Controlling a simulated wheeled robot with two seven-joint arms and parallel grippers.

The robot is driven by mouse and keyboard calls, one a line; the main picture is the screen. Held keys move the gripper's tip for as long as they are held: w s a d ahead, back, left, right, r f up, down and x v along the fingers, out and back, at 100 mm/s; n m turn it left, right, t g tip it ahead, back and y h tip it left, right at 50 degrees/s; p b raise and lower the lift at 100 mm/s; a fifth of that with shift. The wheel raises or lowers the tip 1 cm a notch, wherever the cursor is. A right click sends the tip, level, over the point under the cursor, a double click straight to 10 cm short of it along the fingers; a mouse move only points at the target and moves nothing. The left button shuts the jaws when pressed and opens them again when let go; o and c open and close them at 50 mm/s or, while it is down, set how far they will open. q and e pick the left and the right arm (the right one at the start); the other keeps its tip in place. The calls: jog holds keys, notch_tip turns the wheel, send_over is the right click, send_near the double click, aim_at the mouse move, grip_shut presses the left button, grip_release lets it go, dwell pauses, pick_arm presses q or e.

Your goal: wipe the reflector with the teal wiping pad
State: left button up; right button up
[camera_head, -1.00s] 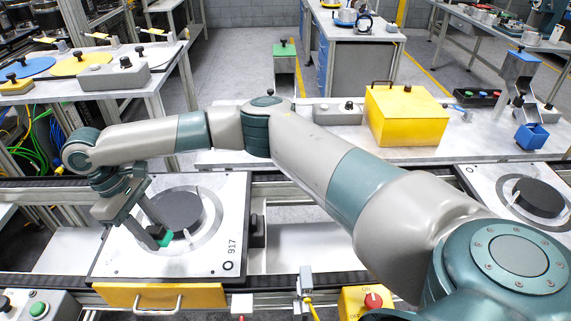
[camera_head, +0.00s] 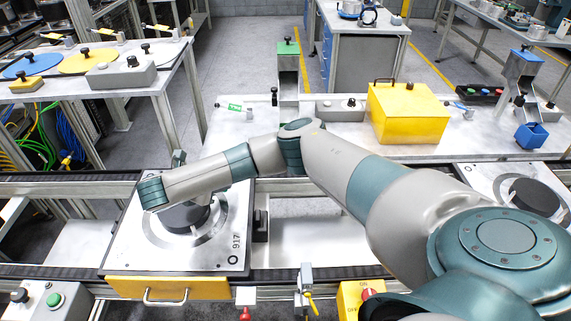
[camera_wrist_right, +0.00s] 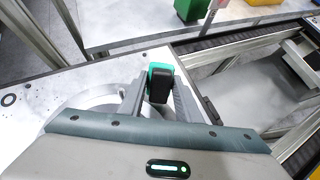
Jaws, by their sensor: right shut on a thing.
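The teal wiping pad (camera_wrist_right: 153,72) with its black block (camera_wrist_right: 161,88) shows in the right wrist view, between the two fingers of my right gripper (camera_wrist_right: 160,86), which is shut on it. Part of the pad is hidden by the block. The pallet's black disc (camera_head: 187,218) is partly covered by the arm. I cannot make out which thing is the reflector. My left gripper is not in view.
The pallet lies on the conveyor rails (camera_head: 85,279). A yellow box (camera_head: 408,116) and a grey control box (camera_head: 340,108) stand on the bench behind. A sensor with a yellow cable (camera_head: 306,281) stands at the front rail. A second pallet (camera_head: 484,184) is at right.

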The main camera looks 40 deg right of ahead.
jog(key=s+d+n+t, duration=0.1)
jog(key=d, duration=0.2)
jog(key=s+d+n+t, duration=0.1)
jog(key=d+t, duration=0.1)
jog(key=d, duration=0.2)
jog(key=s+d+n+t+p, duration=0.1)
jog(key=d+t, duration=0.1)
jog(key=d, duration=0.1)
jog(key=shift+d+r+n+h, duration=0.2)
jog(key=shift+r+n+h, duration=0.1)
jog(key=shift+r+h, duration=0.1)
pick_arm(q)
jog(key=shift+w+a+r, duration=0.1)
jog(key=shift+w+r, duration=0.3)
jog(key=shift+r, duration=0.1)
pick_arm(e)
jog(key=s+d+r+n+t, duration=0.1)
jog(key=s+d+n+t, duration=0.1)
jog(key=s+d+t, duration=0.2)
jog(key=shift+s+d+r+t+h, duration=0.2)
jog(key=shift+s+d+t+h, duration=0.2)
jog(key=shift+s+d, duration=1.1)
jog(key=shift+w+d, duration=0.3)
jog(key=shift+w, duration=0.05)
